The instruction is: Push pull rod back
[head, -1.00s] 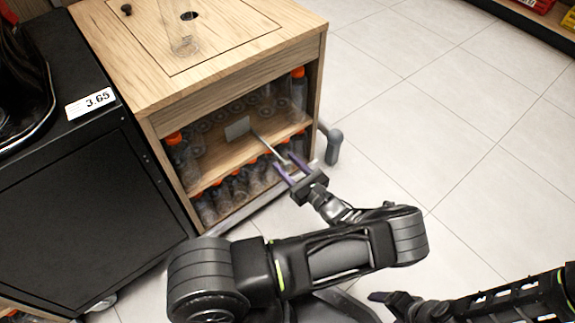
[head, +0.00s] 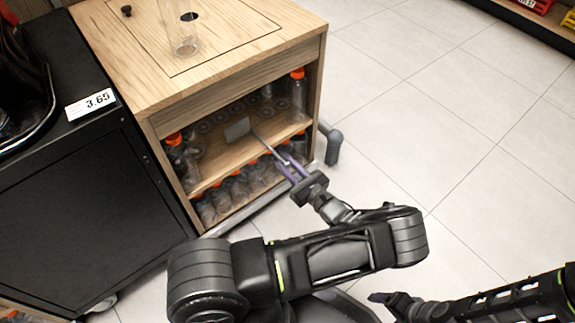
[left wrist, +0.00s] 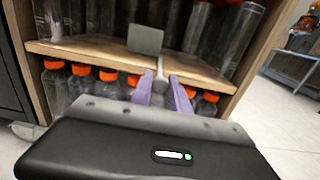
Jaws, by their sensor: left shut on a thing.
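The pull rod (head: 268,145) is a thin grey rod with a flat grey plate (head: 237,130) at its far end. The plate is inside the upper shelf space of the wooden cabinet. My left gripper (head: 288,170) has purple fingers shut on the near end of the rod, in front of the cabinet opening. In the left wrist view the rod (left wrist: 161,70) runs away from between the purple fingers (left wrist: 163,90), and the plate (left wrist: 145,39) shows above the shelf board. My right gripper (head: 392,300) is low at the bottom right, and its jaws are unclear.
The wooden cabinet (head: 240,75) holds several orange-capped bottles on two shelves. A clear bottle (head: 180,35) stands on its top. A black cabinet (head: 85,190) stands at the left. A grey handle (head: 332,148) is on the wooden cabinet's right side. The floor at right is clear.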

